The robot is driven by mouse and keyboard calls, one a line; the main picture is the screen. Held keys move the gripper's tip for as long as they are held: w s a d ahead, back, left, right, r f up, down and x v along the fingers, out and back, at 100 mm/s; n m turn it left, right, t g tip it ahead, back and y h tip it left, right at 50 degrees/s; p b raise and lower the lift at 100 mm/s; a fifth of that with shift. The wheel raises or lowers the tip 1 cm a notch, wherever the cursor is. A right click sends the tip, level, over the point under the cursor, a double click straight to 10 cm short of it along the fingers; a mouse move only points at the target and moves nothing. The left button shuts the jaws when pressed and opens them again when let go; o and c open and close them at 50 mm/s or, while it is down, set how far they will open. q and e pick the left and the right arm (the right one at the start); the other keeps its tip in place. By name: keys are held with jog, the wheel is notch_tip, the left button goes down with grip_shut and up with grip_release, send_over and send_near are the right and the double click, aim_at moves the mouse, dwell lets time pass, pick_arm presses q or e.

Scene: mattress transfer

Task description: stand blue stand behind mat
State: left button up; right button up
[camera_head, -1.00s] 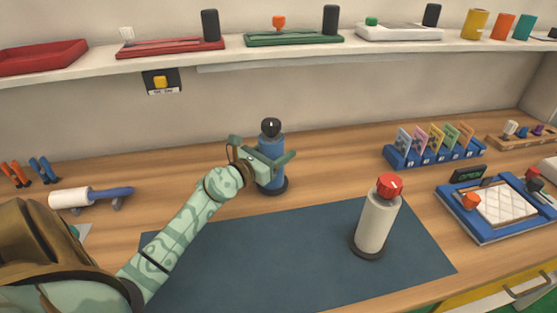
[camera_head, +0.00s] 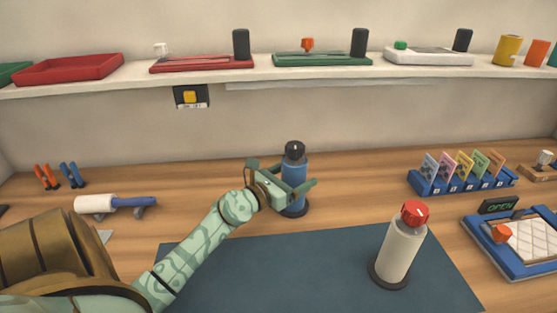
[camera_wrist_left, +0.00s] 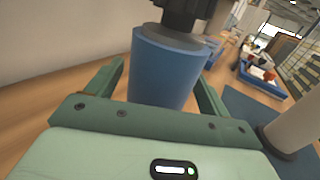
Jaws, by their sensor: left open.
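The blue stand (camera_head: 294,172) is a blue cylinder with a black knob on top and a dark round base. It stands upright on the wooden table just beyond the far edge of the dark blue mat (camera_head: 320,270). My left gripper (camera_head: 285,182) is open around the blue stand, with a finger on each side. In the left wrist view the blue stand (camera_wrist_left: 165,72) rises between the two open fingers (camera_wrist_left: 160,88), and gaps show beside it. My right gripper is not in view.
A white cylinder with a red knob (camera_head: 400,248) stands on the mat's right part. A blue card rack (camera_head: 460,184) and a blue tray (camera_head: 505,255) are at right. A roller (camera_head: 97,204) lies at left. A shelf (camera_head: 215,82) runs above.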

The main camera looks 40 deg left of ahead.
pick_arm(q)
jog(key=s+b, duration=0.1)
jog(key=s, duration=0.9)
jog(key=shift+s+a, duration=0.2)
jog(key=shift+a, duration=0.25)
